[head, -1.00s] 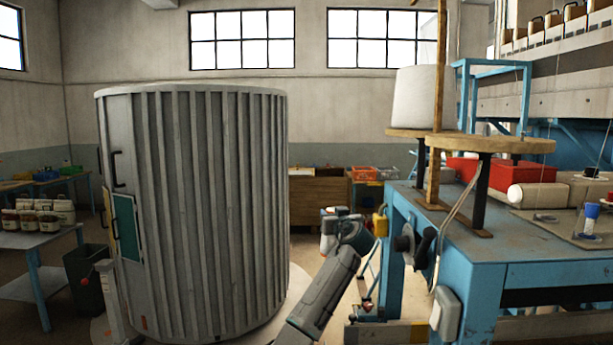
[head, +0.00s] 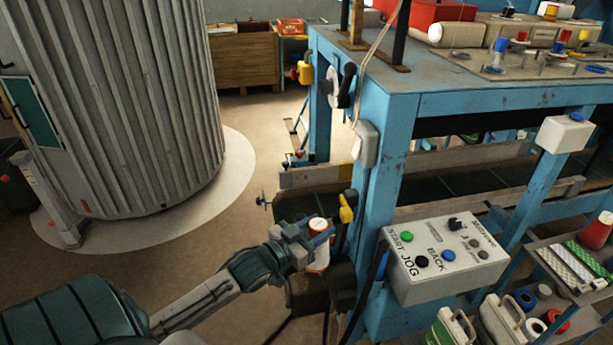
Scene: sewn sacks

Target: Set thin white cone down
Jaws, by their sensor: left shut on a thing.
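My left gripper (head: 300,247) is low in the middle of the head view, beside the blue machine frame. My right gripper is not in view.
A control box (head: 447,257) with buttons juts from the blue machine frame (head: 385,180), right of my gripper. A yellow fitting (head: 347,206) is close to the gripper. Open floor (head: 245,215) lies left.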

